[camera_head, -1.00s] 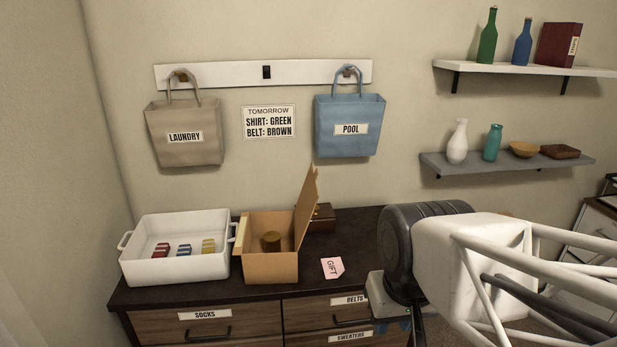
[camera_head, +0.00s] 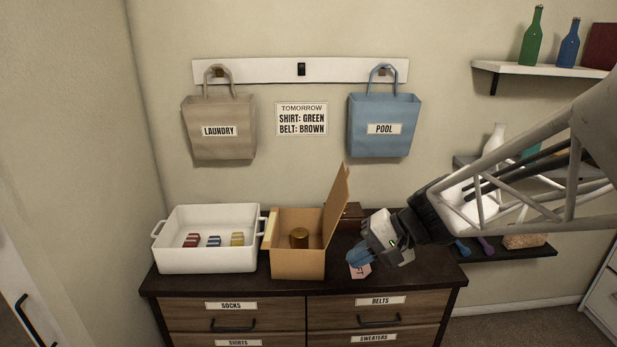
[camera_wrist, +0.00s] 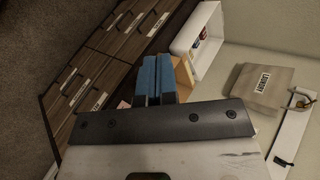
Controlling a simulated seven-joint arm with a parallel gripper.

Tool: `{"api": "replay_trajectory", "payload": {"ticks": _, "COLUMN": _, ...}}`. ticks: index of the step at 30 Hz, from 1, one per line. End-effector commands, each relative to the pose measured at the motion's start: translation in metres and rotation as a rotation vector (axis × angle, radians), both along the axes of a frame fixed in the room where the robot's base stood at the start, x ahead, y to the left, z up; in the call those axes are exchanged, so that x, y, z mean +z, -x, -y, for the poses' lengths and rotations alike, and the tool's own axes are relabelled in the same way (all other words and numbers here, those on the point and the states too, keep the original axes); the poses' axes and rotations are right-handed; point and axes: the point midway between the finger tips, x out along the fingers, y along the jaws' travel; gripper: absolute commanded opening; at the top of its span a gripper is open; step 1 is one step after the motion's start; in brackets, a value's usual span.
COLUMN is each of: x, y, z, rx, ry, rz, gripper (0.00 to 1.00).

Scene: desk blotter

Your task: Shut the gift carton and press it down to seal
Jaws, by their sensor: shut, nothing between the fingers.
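The gift carton (camera_head: 298,264) is a tan box on the dresser top. Its lid (camera_head: 337,205) stands up, tilted slightly outward on the right side, so the box is open. A round brown-gold item (camera_head: 299,237) sits inside. In the wrist view, part of the carton (camera_wrist: 183,76) shows beyond the fingers. My gripper (camera_head: 355,258) is to the right of the carton, apart from it, low over the pink gift tag (camera_head: 361,271), with its blue fingers shut and empty. The fingers (camera_wrist: 155,75) also show together in the wrist view. The gripper hides part of the tag.
A white tray (camera_head: 185,263) with red, blue and yellow folded items stands left of the carton. A dark brown box (camera_head: 351,212) sits behind the lid. Two bags, laundry (camera_head: 219,145) and pool (camera_head: 384,145), hang on the wall above. Shelves are at right.

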Motion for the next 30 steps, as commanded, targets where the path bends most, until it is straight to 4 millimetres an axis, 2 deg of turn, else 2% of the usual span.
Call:
{"api": "replay_trajectory", "payload": {"ticks": 8, "x": 0.0, "y": -0.076, "z": 0.012, "rx": -0.132, "ry": -0.276, "rz": 0.038, "gripper": 0.0}}
{"api": "replay_trajectory", "payload": {"ticks": 14, "x": -0.003, "y": -0.132, "z": 0.035, "rx": -0.253, "ry": -0.459, "rz": 0.1, "gripper": 0.0}}
{"api": "replay_trajectory", "payload": {"ticks": 20, "x": -0.01, "y": -0.187, "z": 0.07, "rx": -0.394, "ry": -0.622, "rz": 0.19, "gripper": 0.0}}
{"api": "replay_trajectory", "payload": {"ticks": 24, "x": -0.019, "y": -0.222, "z": 0.102, "rx": -0.504, "ry": -0.718, "rz": 0.264, "gripper": 0.0}}
{"api": "replay_trajectory", "payload": {"ticks": 30, "x": -0.033, "y": -0.257, "z": 0.144, "rx": -0.638, "ry": -0.806, "rz": 0.359, "gripper": 0.0}}
